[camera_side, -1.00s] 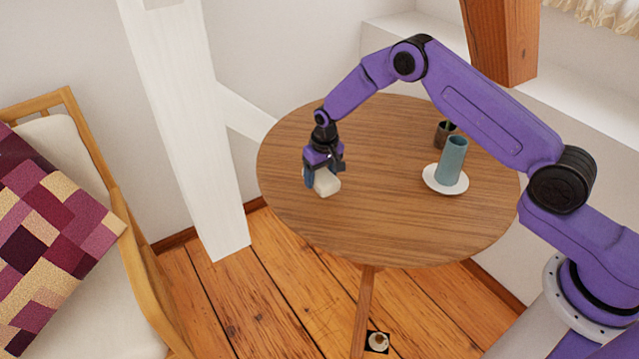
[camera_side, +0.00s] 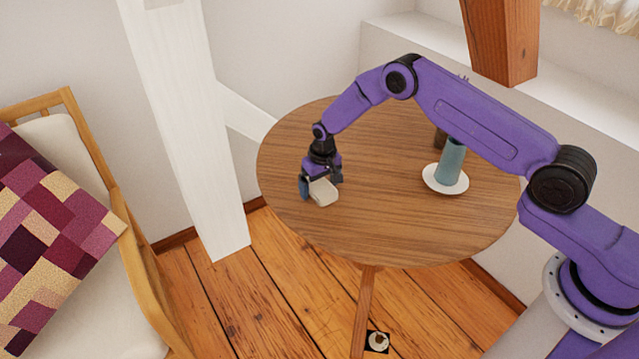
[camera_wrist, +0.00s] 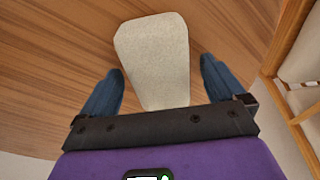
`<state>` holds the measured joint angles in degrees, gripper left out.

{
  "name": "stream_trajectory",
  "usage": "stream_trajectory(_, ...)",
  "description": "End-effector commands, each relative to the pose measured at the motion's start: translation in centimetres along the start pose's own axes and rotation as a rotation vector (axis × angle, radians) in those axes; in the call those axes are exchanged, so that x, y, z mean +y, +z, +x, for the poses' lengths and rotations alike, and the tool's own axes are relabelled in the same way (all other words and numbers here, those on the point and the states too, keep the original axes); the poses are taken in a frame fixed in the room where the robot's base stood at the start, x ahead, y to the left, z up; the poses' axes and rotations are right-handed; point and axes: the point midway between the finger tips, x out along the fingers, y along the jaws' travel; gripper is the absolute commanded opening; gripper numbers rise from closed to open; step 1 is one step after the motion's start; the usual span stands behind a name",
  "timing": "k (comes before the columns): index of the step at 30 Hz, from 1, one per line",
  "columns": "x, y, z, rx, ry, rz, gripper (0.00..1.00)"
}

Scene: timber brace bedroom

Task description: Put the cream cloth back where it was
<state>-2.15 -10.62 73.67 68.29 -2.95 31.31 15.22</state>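The cream cloth (camera_side: 323,192) is a small pale folded pad near the left front part of the round wooden table (camera_side: 400,225). It also shows in the wrist view (camera_wrist: 157,55), lying between and ahead of my two blue fingers. My gripper (camera_side: 320,188) is low over the table at the cloth, pointing down. In the wrist view my gripper (camera_wrist: 161,68) has its fingers apart, with a narrow gap on each side of the cloth. The side view does not clearly show whether the cloth's underside touches the table.
A teal cup (camera_side: 451,161) stands on a white saucer (camera_side: 444,187) at the table's right. A dark cup (camera_side: 440,138) behind it is partly hidden by my arm. A white timber brace (camera_side: 190,130) and a chair (camera_side: 130,230) stand left. The table's front middle is clear.

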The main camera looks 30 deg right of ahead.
Motion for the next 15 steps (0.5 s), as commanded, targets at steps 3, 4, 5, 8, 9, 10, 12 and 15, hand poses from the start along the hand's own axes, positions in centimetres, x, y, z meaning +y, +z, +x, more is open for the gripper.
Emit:
stream_trajectory(3, 0.0, 0.0, 0.0, 0.0, 0.0, 0.0, 0.96)
stream_trajectory(4, 0.0, 0.0, 0.0, 0.0, 0.0, 0.0, 0.96)
stream_trajectory(5, 0.0, 0.0, 0.0, 0.0, 0.0, 0.0, 0.96)
stream_trajectory(8, 0.0, 0.0, -0.1, 0.0, 0.0, 0.0, 0.96)
stream_trajectory(9, 0.0, -0.1, -0.3, 0.001, 0.0, 0.0, 0.96)
stream_trajectory(10, 0.0, -0.1, -0.5, 0.001, 0.0, 0.0, 0.96)
stream_trajectory(12, 0.0, -0.1, -1.1, 0.002, -0.001, 0.0, 0.96)
stream_trajectory(15, 0.0, -0.2, -2.4, 0.003, -0.001, 0.0, 0.96)
